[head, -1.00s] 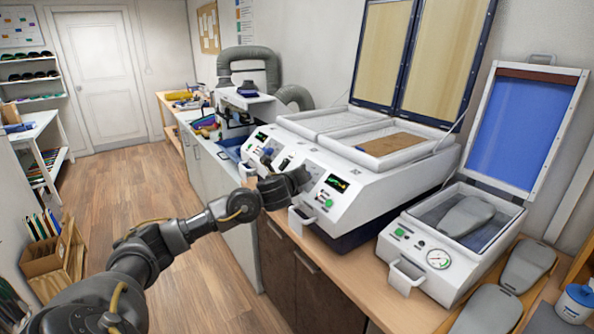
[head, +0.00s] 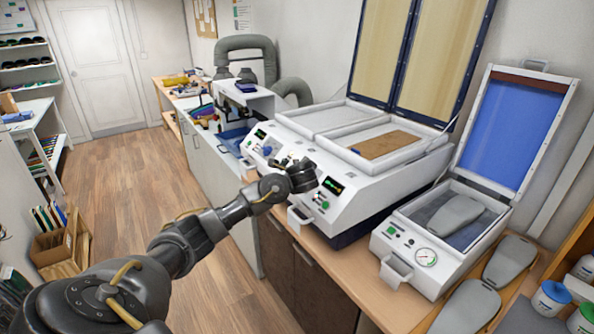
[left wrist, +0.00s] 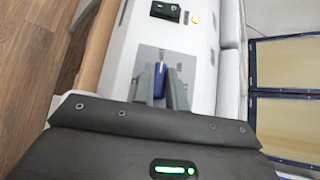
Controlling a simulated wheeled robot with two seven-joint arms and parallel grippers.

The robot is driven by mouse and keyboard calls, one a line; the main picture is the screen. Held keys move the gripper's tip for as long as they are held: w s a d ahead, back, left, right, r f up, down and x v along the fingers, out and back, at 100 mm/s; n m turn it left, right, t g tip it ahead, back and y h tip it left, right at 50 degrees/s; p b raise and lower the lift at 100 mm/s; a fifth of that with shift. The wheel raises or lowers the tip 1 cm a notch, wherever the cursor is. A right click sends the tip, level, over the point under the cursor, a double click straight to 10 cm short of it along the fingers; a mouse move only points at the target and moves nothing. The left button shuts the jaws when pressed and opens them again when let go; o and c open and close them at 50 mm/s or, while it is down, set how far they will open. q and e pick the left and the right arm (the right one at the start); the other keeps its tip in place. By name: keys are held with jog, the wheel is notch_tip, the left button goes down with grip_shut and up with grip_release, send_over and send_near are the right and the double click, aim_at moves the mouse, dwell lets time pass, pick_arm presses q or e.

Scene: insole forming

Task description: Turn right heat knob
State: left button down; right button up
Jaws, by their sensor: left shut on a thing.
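The white heating machine (head: 352,205) stands on the bench with a sloping front panel. In the left wrist view a blue knob (left wrist: 159,82) sits on a grey square plate (left wrist: 150,58). My left gripper (left wrist: 161,80) is shut on this knob, one finger on each side. In the head view my left gripper (head: 292,165) is against the panel, left of the right green display (head: 332,185), and hides the knob it holds. Another blue knob (head: 268,150) shows farther left on the panel. My right gripper is in neither view.
A smaller white press (head: 420,262) with a gauge and open blue lid stands to the right. Grey insole forms (head: 508,262) lie beside it. A handle (head: 299,216) juts from the machine's front below my gripper.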

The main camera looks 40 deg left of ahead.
pick_arm(q)
jog(key=shift+r, duration=0.1)
dwell(0.3)
jog(key=c, duration=1.4)
grip_release()
jog(key=shift+c, duration=0.2)
jog(key=shift+s+d+r, duration=0.1)
jog(key=shift+s+d, duration=0.25)
jog(key=shift+d, duration=0.05)
jog(key=b+v, duration=0.2)
jog(key=v, duration=0.7)
jog(key=shift+s+r, duration=0.2)
jog(key=shift+r, duration=0.15)
jog(key=shift+d, duration=0.15)
